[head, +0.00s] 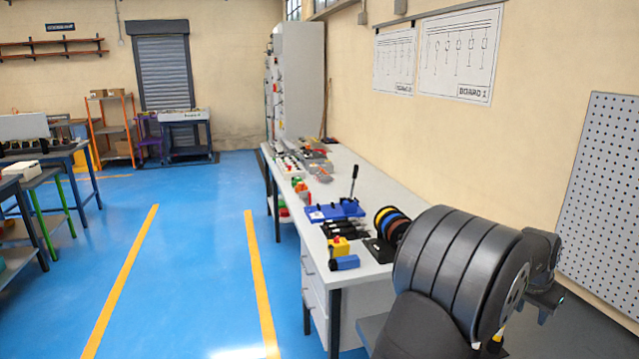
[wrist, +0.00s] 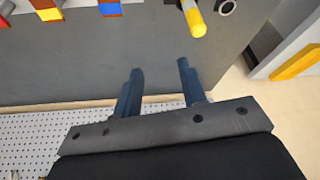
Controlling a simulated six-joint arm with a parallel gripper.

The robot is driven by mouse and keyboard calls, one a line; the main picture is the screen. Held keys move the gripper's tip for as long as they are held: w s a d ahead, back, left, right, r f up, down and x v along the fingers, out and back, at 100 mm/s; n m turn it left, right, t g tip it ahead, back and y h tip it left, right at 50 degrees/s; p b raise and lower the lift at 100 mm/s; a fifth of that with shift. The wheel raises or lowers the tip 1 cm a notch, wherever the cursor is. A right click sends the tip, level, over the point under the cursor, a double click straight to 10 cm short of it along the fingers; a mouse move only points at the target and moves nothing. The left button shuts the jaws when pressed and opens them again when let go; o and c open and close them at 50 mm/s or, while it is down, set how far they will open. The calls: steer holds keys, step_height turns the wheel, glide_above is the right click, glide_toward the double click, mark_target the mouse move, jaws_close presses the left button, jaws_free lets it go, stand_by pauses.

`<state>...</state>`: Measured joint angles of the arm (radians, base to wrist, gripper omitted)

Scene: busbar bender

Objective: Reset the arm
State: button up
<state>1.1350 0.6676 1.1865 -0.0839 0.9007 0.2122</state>
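My gripper (wrist: 158,85) shows in the wrist view with its two dark blue fingers spread apart. Nothing is between the fingers. It hangs over a plain dark grey surface (wrist: 100,65). In the head view my arm is folded at the lower right, and the gripper's fingers cannot be made out there. The busbar bender cannot be singled out for sure; a blue tool with an upright black lever (head: 353,182) stands on the long workbench (head: 375,190).
A yellow-tipped rod (wrist: 195,22) lies ahead of the fingers in the wrist view, with red, blue and yellow parts at its upper left. A pegboard (head: 605,190) is on the right wall. The blue floor (head: 190,260) left of the workbench is clear.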

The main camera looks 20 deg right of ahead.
steer(key=s+r, duration=0.4)
steer(key=s, duration=0.2)
steer(key=s+a+f, duration=0.3)
steer(key=s+a, duration=0.3)
steer(key=s, duration=0.1)
steer(key=shift+s+a, duration=0.2)
steer(key=shift+s, duration=0.2)
